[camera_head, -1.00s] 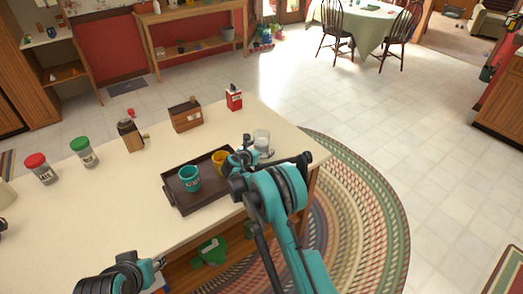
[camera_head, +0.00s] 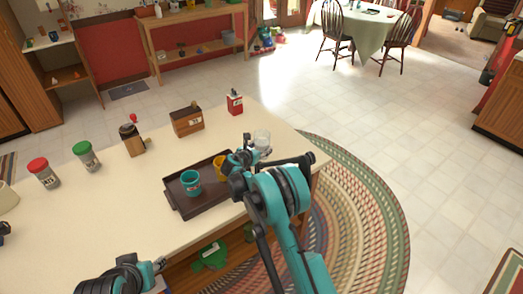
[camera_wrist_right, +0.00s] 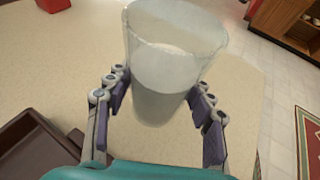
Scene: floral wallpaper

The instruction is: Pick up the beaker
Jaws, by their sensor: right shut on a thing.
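The beaker (camera_head: 262,138) is a clear glass cup, pale in its lower part, at the right end of the counter in the head view. In the right wrist view the beaker (camera_wrist_right: 172,65) is large and sits between the purple finger pads. My right gripper (camera_head: 248,157) is shut on it, with one finger on each side (camera_wrist_right: 160,98). The beaker's base looks slightly above the counter, but the gap is hard to judge. My left gripper (camera_head: 160,265) is at the bottom left, in front of the counter; its fingers are too small to read.
A dark tray (camera_head: 182,212) with a teal mug (camera_head: 190,183) and a yellow mug (camera_head: 219,168) stands left of the beaker. A red tin (camera_head: 234,102), a wooden box (camera_head: 187,121), a grinder (camera_head: 132,140) and two shakers line the back. The counter (camera_head: 120,210) is clear at front left.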

